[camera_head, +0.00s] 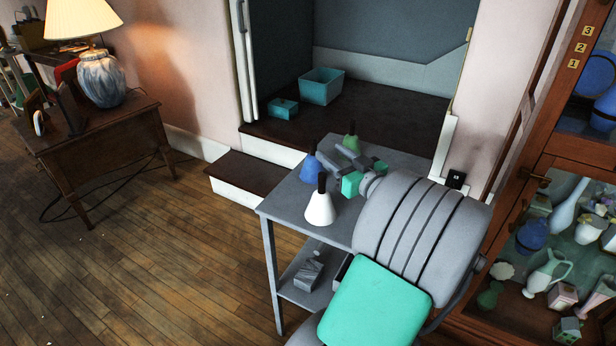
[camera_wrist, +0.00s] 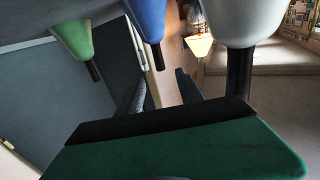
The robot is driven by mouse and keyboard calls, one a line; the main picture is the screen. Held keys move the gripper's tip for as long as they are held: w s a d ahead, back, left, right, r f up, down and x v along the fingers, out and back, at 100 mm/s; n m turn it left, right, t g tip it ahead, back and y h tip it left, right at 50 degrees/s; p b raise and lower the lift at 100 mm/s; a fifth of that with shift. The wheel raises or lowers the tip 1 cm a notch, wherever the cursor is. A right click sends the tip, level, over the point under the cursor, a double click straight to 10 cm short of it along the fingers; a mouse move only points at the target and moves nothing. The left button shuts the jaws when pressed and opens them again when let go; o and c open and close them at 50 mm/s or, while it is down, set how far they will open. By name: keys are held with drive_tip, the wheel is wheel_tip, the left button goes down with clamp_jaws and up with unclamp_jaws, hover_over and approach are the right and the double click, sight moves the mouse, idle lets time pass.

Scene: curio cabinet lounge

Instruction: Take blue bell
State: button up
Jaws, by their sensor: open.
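The blue bell (camera_head: 311,168) stands upright on the grey table, with a dark handle on top. In the wrist view the blue bell (camera_wrist: 148,18) appears upside down, its handle pointing down in the picture. My gripper (camera_head: 331,157) is open and empty, just right of the blue bell in the head view. In the wrist view the handle tip lies in line with the gap between my fingers (camera_wrist: 158,80). I cannot tell how far apart they are, but no contact shows.
A white bell (camera_head: 320,208) stands in front of the blue one, close to my gripper. A green bell (camera_head: 351,144) stands behind. All are on the small grey table (camera_head: 290,203). A glass cabinet (camera_head: 520,200) is at right; open floor (camera_head: 150,270) lies left.

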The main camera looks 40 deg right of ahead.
sight(313, 157)
drive_tip(key=w, duration=0.4)
drive_tip(key=w+d, duration=0.1)
drive_tip(key=w, duration=0.1)
drive_tip(key=shift+w+d+f, duration=0.1)
drive_tip(key=shift+w+f, duration=0.05)
drive_tip(key=shift+w, duration=0.1)
drive_tip(key=w, duration=0.5)
drive_tip(key=shift+w+d+f+b, duration=0.15)
drive_tip(key=shift+f+b, duration=0.15)
drive_tip(key=shift+b, duration=0.05)
drive_tip(key=shift+c, duration=0.3)
clamp_jaws()
